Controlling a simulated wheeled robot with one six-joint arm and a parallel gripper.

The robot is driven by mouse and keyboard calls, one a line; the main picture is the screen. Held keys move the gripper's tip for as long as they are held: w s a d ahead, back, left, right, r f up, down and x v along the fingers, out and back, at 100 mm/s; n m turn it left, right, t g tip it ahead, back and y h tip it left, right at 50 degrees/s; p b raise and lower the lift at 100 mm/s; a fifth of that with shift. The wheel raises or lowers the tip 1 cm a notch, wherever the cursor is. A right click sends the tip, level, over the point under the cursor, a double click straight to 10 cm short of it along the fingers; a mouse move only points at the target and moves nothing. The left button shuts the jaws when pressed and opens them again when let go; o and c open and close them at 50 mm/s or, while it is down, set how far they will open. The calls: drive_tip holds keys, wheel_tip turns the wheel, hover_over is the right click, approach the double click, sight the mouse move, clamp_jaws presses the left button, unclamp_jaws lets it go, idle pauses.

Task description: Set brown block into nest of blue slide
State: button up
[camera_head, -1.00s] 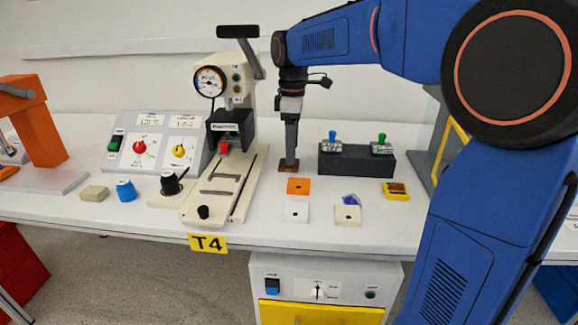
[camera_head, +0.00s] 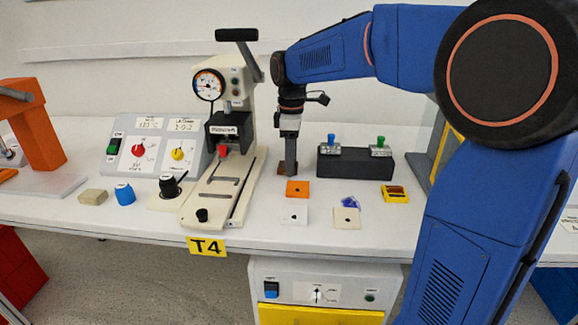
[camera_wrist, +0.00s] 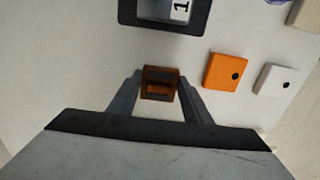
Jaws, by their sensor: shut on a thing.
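The brown block (camera_wrist: 159,84) is between the two fingertips of my gripper (camera_wrist: 160,92) in the wrist view. It has a dark recess on the side facing the camera. In the head view my gripper (camera_head: 290,170) points straight down and is shut on the brown block (camera_head: 283,169), at or very near the table top, behind an orange square. A blue-handled piece (camera_head: 331,142) sits on a dark fixture block (camera_head: 355,166) to the right; it may be the blue slide. I cannot make out its nest.
In front lie an orange square (camera_head: 297,188), a white square (camera_head: 294,215), a cream square (camera_head: 346,218), a blue translucent piece (camera_head: 350,202) and a yellow holder (camera_head: 395,194). A lever press (camera_head: 225,190) stands left. A green-handled piece (camera_head: 380,147) is on the dark fixture.

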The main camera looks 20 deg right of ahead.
wheel_tip(320, 180, up, 10)
idle(0.6)
drive_tip(key=shift+s+d, duration=0.1)
